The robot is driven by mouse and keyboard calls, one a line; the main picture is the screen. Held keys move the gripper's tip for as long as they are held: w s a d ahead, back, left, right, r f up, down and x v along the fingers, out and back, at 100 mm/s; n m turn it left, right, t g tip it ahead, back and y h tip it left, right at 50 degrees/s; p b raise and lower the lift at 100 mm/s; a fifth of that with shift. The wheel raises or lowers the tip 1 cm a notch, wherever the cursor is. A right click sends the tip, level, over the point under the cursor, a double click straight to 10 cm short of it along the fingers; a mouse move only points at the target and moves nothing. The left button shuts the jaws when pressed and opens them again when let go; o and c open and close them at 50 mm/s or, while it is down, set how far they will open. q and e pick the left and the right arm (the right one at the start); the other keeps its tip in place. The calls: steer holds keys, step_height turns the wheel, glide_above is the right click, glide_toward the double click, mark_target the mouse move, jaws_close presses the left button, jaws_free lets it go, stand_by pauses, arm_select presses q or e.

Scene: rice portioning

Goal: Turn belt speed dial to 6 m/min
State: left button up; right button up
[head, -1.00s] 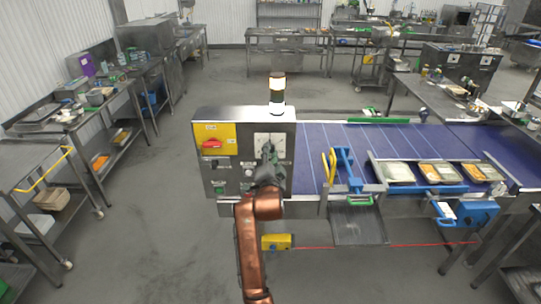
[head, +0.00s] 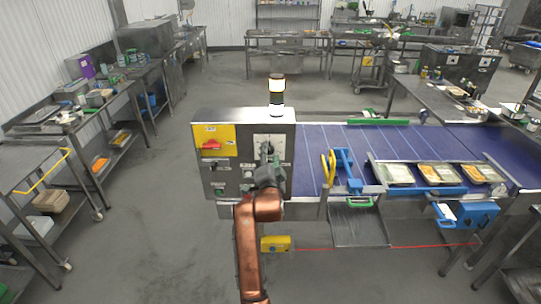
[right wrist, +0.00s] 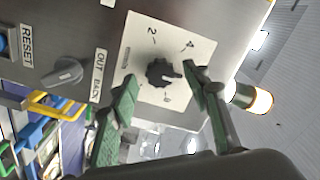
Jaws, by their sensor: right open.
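The belt speed dial (right wrist: 161,73) is a black knob on a white plate (right wrist: 200,50) marked 2, 4 and 6 in the right wrist view. Its narrow pointer end appears to face the side between 4 and 6; the exact setting is hard to read. My right gripper (right wrist: 160,76) is open, its green fingers on either side of the dial with gaps to the knob. My left gripper is not in view.
A grey selector knob (right wrist: 68,72) and a RESET label sit beside the dial plate. A red switch on a yellow plate (head: 229,130) is left of it. A beacon (head: 277,97) stands on the box. The blue belt (head: 320,145) with filled trays runs right.

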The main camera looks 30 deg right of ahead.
steer(key=r, duration=0.9)
steer(key=shift+a+r, duration=0.1)
steer(key=shift+a, duration=0.1)
steer(key=shift+d+r, duration=0.25)
steer(key=shift+r, duration=0.15)
steer(key=shift+a, duration=0.1)
